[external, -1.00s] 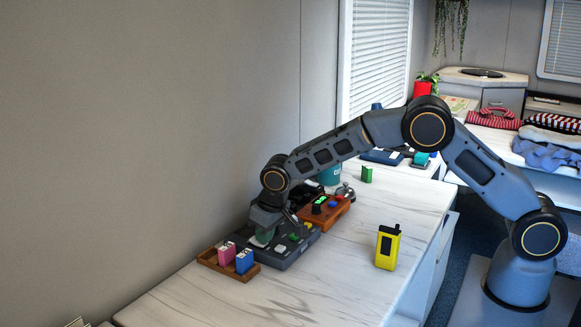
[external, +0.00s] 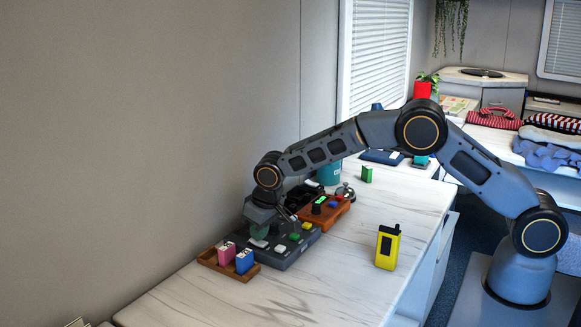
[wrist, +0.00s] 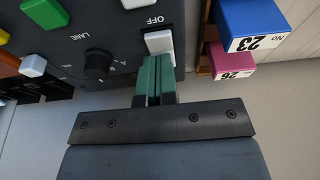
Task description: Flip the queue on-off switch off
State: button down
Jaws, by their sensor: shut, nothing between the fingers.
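The dark grey control panel (external: 290,250) lies on the counter near the wall. In the wrist view it (wrist: 115,55) carries a white rocker switch (wrist: 160,43) with the word OFF printed beside it. My gripper (wrist: 157,68) is shut and empty, its green fingertips together at the edge of the white switch. I cannot tell whether they touch it or how far the rocker is tilted. In the external view my gripper (external: 256,231) is over the panel's far left part.
The panel also has a black LANE knob (wrist: 97,65) and several coloured buttons. A wooden tray (external: 212,265) with a pink block (external: 226,253) and a blue block (external: 244,261) is close beside it. An orange-brown box (external: 325,212) stands behind; a yellow handset (external: 387,247) stands right on otherwise clear counter.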

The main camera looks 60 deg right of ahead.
jog(key=r+p, duration=0.3)
jog(key=r, duration=0.2)
jog(key=shift+w, duration=0.2)
jog(key=s+b+v, duration=0.1)
jog(key=s+v, duration=0.1)
jog(key=v, duration=0.7)
jog(key=shift+f+b, duration=0.3)
jog(key=shift+b, duration=0.05)
jog(key=s+f+n+g, duration=0.1)
jog(key=s+f, duration=0.2)
jog(key=s, duration=0.1)
jog(key=s+d+r, duration=0.2)
jog(key=s+d, duration=0.2)
jog(key=s, duration=0.5)
jog(key=s+d+r+t+p, duration=0.1)
jog(key=s+d+r, duration=0.2)
jog(key=s, duration=0.6)
jog(key=s+d+r, duration=0.3)
jog(key=s+d, duration=0.2)
jog(key=s, duration=0.5)
jog(key=shift+d+r+m+t+p, duration=0.2)
jog(key=shift+d+m+t+p, duration=0.1)
jog(key=shift+d+m, duration=0.1)
